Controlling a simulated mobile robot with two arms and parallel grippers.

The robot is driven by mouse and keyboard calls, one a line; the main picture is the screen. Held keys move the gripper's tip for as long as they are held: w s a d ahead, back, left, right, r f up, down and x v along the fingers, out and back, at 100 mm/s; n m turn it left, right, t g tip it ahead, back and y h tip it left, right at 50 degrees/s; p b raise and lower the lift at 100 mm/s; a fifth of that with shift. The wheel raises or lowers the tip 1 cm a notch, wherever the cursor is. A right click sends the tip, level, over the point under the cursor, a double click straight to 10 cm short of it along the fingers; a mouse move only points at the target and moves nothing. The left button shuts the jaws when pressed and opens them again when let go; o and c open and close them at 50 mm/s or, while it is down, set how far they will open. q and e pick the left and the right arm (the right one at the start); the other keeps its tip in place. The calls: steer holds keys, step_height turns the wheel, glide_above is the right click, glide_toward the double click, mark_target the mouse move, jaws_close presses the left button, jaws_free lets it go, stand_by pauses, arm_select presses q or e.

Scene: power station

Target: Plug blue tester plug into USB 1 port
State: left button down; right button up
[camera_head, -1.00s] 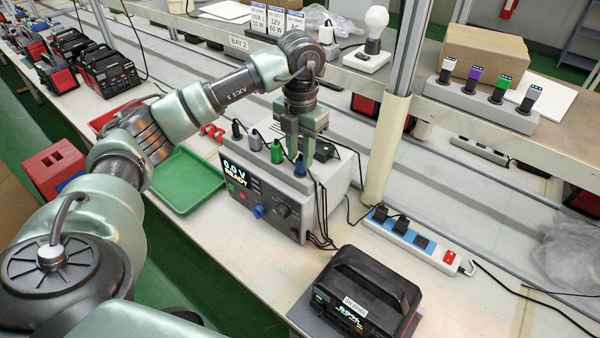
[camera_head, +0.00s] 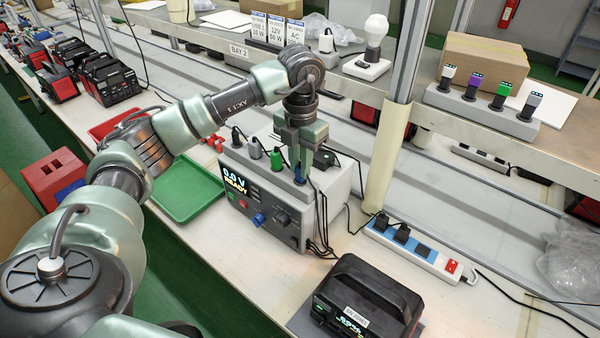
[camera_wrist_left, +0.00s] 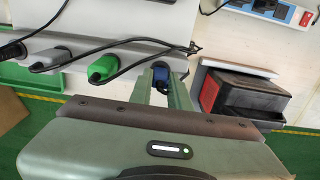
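The blue tester plug (camera_head: 299,175) stands at the near right end of the plug row on top of the bench tester (camera_head: 270,205). My left gripper (camera_head: 301,165) points straight down over it, fingers on either side. In the left wrist view the blue plug (camera_wrist_left: 160,71) sits between the fingertips (camera_wrist_left: 160,76) with no clear gap, so the gripper looks shut on it. The plug is still in the row. The black power station (camera_head: 367,297) stands on the bench in front, its ports too small to make out. My right gripper is not in view.
Green (camera_head: 277,159), grey (camera_head: 255,148) and black (camera_head: 235,136) plugs stand beside the blue one, with cables around. A power strip (camera_head: 412,247) lies behind the power station. A green tray (camera_head: 187,190) lies left of the tester.

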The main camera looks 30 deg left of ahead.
arm_select(q)
steer(key=shift+r, duration=0.1)
steer(key=shift+r+p, duration=2.1)
steer(key=shift+r, duration=0.85)
